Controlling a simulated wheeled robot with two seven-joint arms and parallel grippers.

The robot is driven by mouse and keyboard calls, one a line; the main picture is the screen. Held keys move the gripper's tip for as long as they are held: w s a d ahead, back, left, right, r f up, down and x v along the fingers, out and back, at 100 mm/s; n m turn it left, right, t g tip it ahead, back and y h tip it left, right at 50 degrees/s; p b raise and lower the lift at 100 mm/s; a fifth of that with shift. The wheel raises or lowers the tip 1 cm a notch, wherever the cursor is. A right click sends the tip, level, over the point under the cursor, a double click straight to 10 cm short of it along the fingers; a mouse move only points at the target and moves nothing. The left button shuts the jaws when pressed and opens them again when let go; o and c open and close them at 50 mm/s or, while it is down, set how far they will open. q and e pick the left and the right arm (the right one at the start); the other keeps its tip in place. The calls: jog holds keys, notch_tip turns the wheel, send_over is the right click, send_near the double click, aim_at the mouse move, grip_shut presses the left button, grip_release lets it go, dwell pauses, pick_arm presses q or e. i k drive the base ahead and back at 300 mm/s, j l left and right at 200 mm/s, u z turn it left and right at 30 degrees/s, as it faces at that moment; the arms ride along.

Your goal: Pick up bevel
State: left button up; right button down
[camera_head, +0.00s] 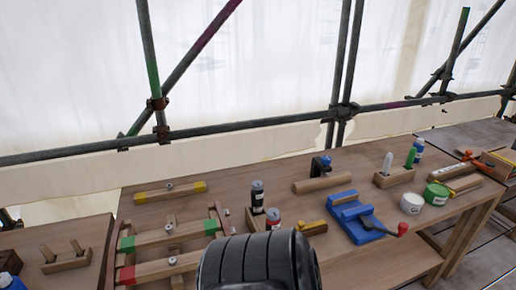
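I cannot make out the bevel for certain. A small wooden piece with a yellow end (313,228) lies on the workbench (250,180) left of the blue vise (357,219); it is too small to tell whether it is the bevel. Some orange-handled items (467,155) lie at the far right, also too small to identify. Neither of my grippers shows in this view. A dark ribbed rounded shape at the bottom middle covers part of the bench front and whatever lies behind it.
A wooden frame with green, red and yellow marks (165,240) covers the bench's left part. Bottles (257,195), a wooden block (322,183), a holder with upright tools (394,177) and paint tins (411,203) stand farther right. Scaffold poles (250,123) run behind.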

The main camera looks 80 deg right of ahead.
aim_at(318, 231)
jog(key=z, duration=3.15)
jog(key=u, duration=0.3)
jog(key=i+l+u, duration=0.15)
jog(key=l+u, duration=0.6)
jog(key=l, duration=0.25)
jog(key=l+u, duration=0.4)
jog(key=i+l, duration=0.05)
jog(key=l, duration=0.1)
